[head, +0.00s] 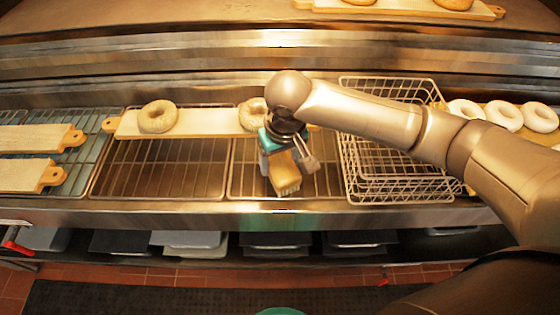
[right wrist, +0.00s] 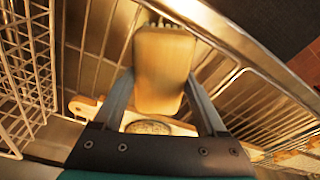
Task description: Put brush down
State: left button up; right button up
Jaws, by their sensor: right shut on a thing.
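The brush (head: 284,180) has a tan, blocky head and hangs over the wire rack in the middle of the head view. My right gripper (head: 284,152) is shut on it, and the brush shows between the two fingers in the right wrist view (right wrist: 162,70). The bristle end points down toward the rack's front part; I cannot tell whether it touches the rack. The part inside the jaws is hidden. My left gripper is not in view.
A wooden board (head: 210,120) with bagels lies behind the brush. Stacked wire baskets (head: 395,185) stand just right of it. Bare wire rack (head: 160,170) is free to the left. More boards (head: 35,137) lie at far left, and pale bagels (head: 503,115) at right.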

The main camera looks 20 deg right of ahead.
aim_at(283, 168)
jog(key=shift+f, duration=0.1)
jog(key=o, duration=1.4)
jog(key=shift+r, duration=0.2)
jog(key=r+p, duration=0.1)
jog(key=r, duration=0.3)
jog(key=s+r+p, duration=0.1)
jog(key=r, duration=0.3)
jog(key=r+p, duration=0.1)
jog(key=r, duration=0.2)
jog(key=shift+s+r, duration=0.35)
jog(key=shift+r, duration=0.05)
